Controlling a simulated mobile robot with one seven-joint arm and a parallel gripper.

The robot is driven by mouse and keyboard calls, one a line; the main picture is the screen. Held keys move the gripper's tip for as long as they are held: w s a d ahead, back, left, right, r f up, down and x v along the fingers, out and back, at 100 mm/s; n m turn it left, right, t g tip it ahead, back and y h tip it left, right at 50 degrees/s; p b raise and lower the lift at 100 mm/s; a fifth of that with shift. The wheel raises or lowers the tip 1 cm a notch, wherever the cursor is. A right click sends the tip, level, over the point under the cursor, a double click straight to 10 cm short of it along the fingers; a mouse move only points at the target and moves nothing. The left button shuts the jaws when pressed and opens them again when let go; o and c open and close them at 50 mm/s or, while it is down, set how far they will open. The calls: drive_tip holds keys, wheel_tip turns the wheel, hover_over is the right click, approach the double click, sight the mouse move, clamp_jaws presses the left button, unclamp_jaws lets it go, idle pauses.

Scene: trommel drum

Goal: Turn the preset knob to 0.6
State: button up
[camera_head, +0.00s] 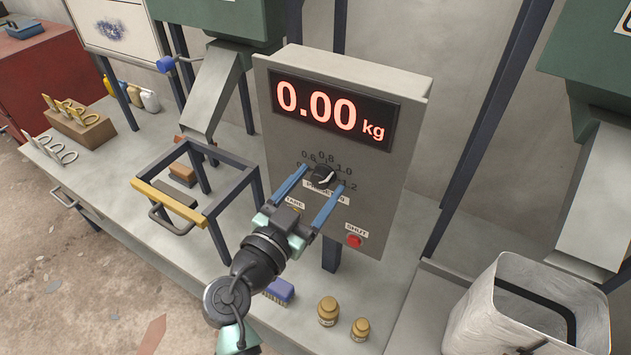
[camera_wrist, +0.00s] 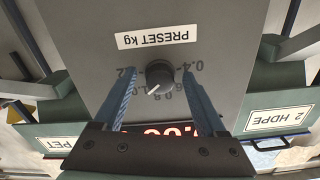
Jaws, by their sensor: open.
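The black preset knob (camera_head: 323,176) sits on the front of a grey scale box, below its red 0.00 kg display (camera_head: 334,110). Its white pointer line aims up and right, near the 1.0 mark in the head view. In the wrist view the picture is upside down, and the knob (camera_wrist: 159,75) shows its line toward the lower left. My gripper (camera_head: 323,180) is open, with one blue finger on each side of the knob. In the wrist view the fingers (camera_wrist: 158,78) show gaps to the knob. The fingers partly cover the scale numbers and PRESET label.
A red button (camera_head: 354,241) labelled SHUT is low on the box, and a TARE label (camera_head: 295,203) is at left. A yellow-barred frame (camera_head: 170,203) stands left. A blue brush (camera_head: 280,291) and two brass weights (camera_head: 328,311) lie in front. A bin (camera_head: 500,300) is right.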

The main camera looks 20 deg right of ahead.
clamp_jaws()
idle(0.4)
drive_tip(key=shift+n, duration=0.3)
drive_tip(key=n+b, duration=0.1)
drive_tip(key=n, duration=0.2)
drive_tip(key=shift+d+f+n, duration=0.1)
drive_tip(key=shift+n, duration=0.2)
drive_tip(key=n, duration=0.7)
drive_tip(key=n+p, duration=0.1)
drive_tip(key=n, duration=0.2)
drive_tip(key=shift+s+r+n+p, duration=0.1)
drive_tip(key=shift+r+n+p, duration=0.15)
drive_tip(key=shift+n+p, duration=1.15)
drive_tip(key=shift+n, duration=1.3)
